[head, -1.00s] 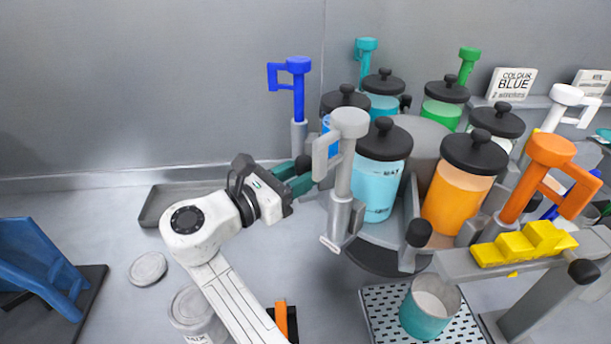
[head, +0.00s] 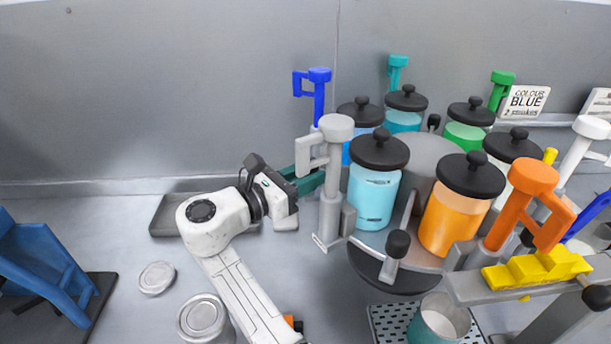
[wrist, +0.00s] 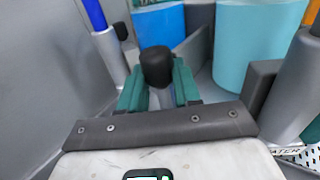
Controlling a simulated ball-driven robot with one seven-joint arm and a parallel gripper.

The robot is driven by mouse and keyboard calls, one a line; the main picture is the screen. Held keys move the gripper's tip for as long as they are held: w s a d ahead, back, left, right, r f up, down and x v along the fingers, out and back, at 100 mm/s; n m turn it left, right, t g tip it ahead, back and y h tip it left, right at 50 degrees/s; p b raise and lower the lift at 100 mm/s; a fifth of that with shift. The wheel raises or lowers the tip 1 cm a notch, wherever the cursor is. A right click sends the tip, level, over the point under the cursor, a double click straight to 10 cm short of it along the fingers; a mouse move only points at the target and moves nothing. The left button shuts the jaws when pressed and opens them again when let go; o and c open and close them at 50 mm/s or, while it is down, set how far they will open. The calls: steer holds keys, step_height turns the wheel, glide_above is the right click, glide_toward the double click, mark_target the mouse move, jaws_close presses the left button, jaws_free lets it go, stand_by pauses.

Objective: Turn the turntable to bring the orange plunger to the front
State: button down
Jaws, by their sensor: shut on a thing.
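The orange plunger (head: 532,180) stands upright on the right front of the turntable (head: 385,275), beside the jar of orange liquid (head: 460,205) and close behind the yellow stepped block. A pale grey plunger (head: 335,165) stands at the turntable's left front, next to a light-blue jar (head: 375,195). My gripper (head: 308,182) is at the turntable's left side, its fingertips partly hidden behind the grey plunger in the head view. In the wrist view its green fingers are shut on a black knob (wrist: 157,65) on a grey post. Another black knob (head: 398,243) is at the front.
A yellow stepped block (head: 537,268) sits on a grey bar at the front right. A teal cup (head: 440,320) stands on a perforated tray below. The dark blue plunger (head: 319,90) rises behind my gripper. A grey tray (head: 168,215) and lidded tins (head: 203,317) lie left.

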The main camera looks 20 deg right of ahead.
steer(key=shift+d+f+g, duration=0.1)
steer(key=shift+d+g, duration=0.2)
steer(key=shift+d, duration=0.25)
steer(key=c, duration=0.9)
jaws_free()
steer(key=shift+c, duration=0.2)
steer(key=shift+o, duration=0.5)
steer(key=shift+a, duration=0.1)
steer(key=b+v, duration=0.2)
steer(key=v, duration=0.9)
steer(key=shift+a, duration=0.25)
